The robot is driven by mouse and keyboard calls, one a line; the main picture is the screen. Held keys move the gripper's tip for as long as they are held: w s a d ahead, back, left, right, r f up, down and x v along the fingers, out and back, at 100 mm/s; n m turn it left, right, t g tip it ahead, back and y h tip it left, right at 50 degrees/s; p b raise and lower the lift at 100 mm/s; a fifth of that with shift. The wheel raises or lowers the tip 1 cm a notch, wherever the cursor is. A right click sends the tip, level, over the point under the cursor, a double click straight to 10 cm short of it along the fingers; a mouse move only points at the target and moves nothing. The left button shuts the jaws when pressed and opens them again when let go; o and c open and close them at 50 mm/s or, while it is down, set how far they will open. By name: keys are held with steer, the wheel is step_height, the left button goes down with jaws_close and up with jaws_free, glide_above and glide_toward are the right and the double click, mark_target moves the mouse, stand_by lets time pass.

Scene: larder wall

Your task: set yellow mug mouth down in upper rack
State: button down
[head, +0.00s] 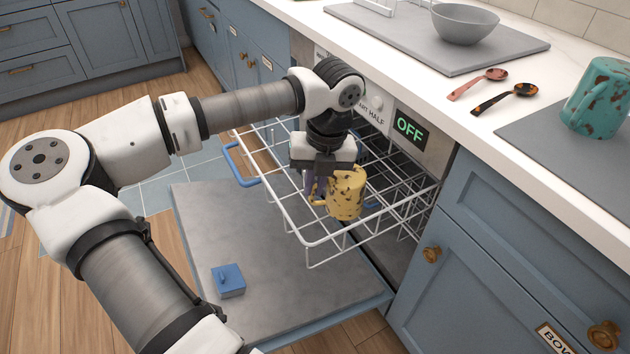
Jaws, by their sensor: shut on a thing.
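The yellow mug (348,192), mottled with dark spots, is at the middle of the head view, over the front right part of the upper rack. My gripper (322,182) points down at the mug's left side and is shut on it. The mug's handle is toward the lower left. I cannot tell for sure which end is its mouth, or whether it touches the wires. The upper rack (292,228) is a white wire basket, pulled out of the dishwasher, with a blue handle on its left. My arm hides part of its far side.
The dishwasher door (270,310) lies open below the rack, with a blue box (228,280) on it. A panel reads OFF (410,128). The counter holds a grey bowl (465,22), two spoons (478,83) (504,98) and a teal mug (602,98).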

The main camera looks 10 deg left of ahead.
mark_target(325, 203)
steer(key=c, duration=1.4)
jaws_free()
steer(key=shift+c, duration=0.2)
step_height(325, 203, up, 14)
steer(key=d+p, duration=0.1)
steer(key=d, duration=0.1)
steer(key=shift+w+f, duration=0.15)
steer(key=shift+w, duration=0.1)
